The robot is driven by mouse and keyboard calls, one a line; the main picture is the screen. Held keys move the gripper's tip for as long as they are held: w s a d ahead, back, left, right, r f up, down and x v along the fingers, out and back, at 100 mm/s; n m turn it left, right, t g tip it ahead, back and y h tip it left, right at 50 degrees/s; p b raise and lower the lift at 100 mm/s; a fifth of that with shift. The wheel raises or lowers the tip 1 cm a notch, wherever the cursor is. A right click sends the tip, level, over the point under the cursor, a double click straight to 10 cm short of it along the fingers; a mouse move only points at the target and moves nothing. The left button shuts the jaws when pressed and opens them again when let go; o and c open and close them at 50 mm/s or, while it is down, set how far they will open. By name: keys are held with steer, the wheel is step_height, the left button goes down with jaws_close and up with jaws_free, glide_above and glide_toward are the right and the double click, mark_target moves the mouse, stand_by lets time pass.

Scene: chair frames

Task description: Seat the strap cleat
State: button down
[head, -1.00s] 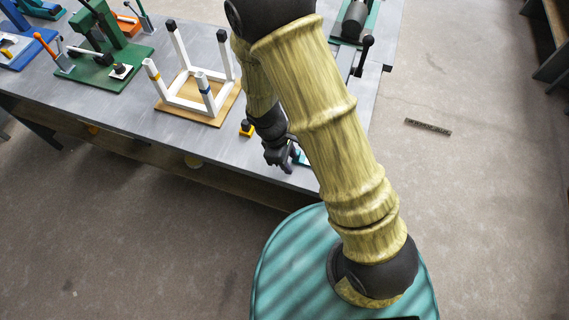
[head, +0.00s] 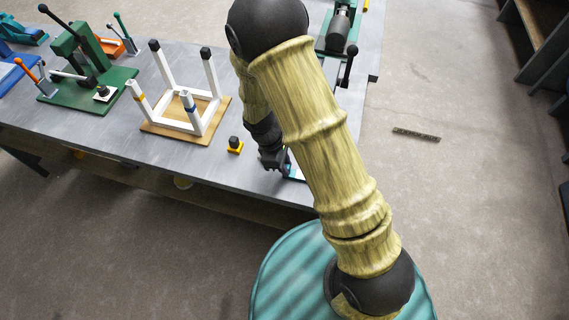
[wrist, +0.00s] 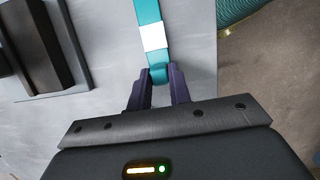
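The teal strap (wrist: 148,12) with a white band (wrist: 153,36) runs up from between my fingertips in the wrist view. Its thicker teal end (wrist: 158,76), perhaps the cleat, fills the gap between the two dark fingers of my gripper (wrist: 159,78), which touch it on both sides. In the head view my gripper (head: 275,162) is low over the bench's front edge, partly behind my arm, with a bit of teal and white (head: 294,170) beside it. The upturned white chair frame (head: 178,118) stands on a wooden board (head: 208,125), left of my gripper.
A yellow block with a black knob (head: 235,146) sits between board and gripper. A green press (head: 85,60) stands at the bench's (head: 150,155) left, and a green machine with a black lever (head: 340,35) at the back right. A dark block (wrist: 40,45) shows in the wrist view.

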steer(key=shift+r+p, duration=2.15)
steer(key=shift+r, duration=0.4)
steer(key=shift+a, duration=0.55)
steer(key=shift+s+d, duration=0.1)
steer(key=shift+s, duration=0.1)
